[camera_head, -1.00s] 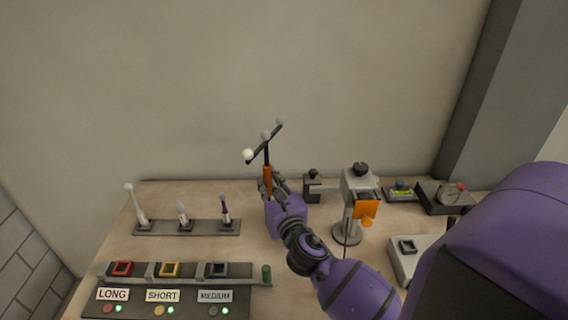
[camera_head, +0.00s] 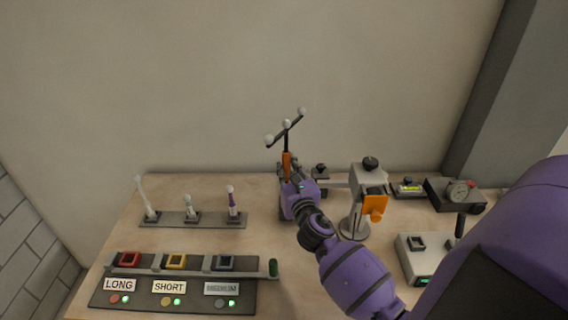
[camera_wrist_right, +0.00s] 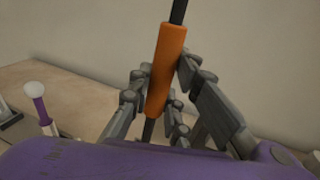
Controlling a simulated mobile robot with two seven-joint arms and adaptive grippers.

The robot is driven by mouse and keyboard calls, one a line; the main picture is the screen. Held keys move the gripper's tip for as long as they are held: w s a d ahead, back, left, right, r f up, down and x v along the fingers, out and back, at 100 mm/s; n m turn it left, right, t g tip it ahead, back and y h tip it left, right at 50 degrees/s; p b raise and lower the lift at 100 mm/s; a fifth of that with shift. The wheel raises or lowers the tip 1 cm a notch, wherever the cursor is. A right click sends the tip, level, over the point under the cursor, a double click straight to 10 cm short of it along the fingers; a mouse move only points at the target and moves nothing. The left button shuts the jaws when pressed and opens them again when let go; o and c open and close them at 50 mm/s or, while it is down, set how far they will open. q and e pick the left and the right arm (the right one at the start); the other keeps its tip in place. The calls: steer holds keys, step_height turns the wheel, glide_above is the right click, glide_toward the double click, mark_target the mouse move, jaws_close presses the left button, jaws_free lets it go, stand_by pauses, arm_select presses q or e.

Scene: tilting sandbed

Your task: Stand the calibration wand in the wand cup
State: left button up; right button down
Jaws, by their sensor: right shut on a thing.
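The calibration wand has an orange handle (camera_head: 287,164), a dark shaft and a slanted dark crossbar (camera_head: 286,126) with pale balls. My right gripper (camera_head: 289,175) is shut on the orange handle and holds the wand almost upright near the back of the table. In the right wrist view the grey fingers stand on both sides of the handle (camera_wrist_right: 167,70), and the dark shaft shows above and below it. I cannot make out the wand cup for certain. A grey shape (camera_head: 282,206) shows just left of my gripper, partly hidden by it. My left gripper is not in view.
A rack (camera_head: 193,220) with several ball-tipped pins stands at left, behind a labelled panel (camera_head: 172,291) with coloured sockets. A clamp stand (camera_head: 354,227) with an orange tag is close right of my arm. Grey instruments (camera_head: 425,252) sit further right. The wall is behind.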

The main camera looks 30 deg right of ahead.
mark_target(287, 180)
steer(key=shift+s+f+b, duration=0.1)
steer(key=shift+f+b, duration=0.3)
steer(key=shift+f, duration=0.5)
steer(key=shift+f+b, duration=0.75)
steer(key=shift+f, duration=0.1)
steer(key=shift+f+b, duration=0.45)
steer(key=shift+f, duration=0.15)
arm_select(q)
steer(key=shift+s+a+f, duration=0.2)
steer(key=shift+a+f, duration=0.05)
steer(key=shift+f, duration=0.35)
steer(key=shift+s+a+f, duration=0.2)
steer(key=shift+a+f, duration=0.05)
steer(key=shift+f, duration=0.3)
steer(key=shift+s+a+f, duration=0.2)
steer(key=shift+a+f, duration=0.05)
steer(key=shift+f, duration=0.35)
arm_select(e)
steer(key=shift+f, duration=0.2)
steer(key=c, duration=1.6)
jaws_free()
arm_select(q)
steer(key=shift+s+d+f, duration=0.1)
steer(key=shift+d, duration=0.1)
arm_select(e)
steer(key=shift+o, duration=0.2)
steer(key=v, duration=1.2)
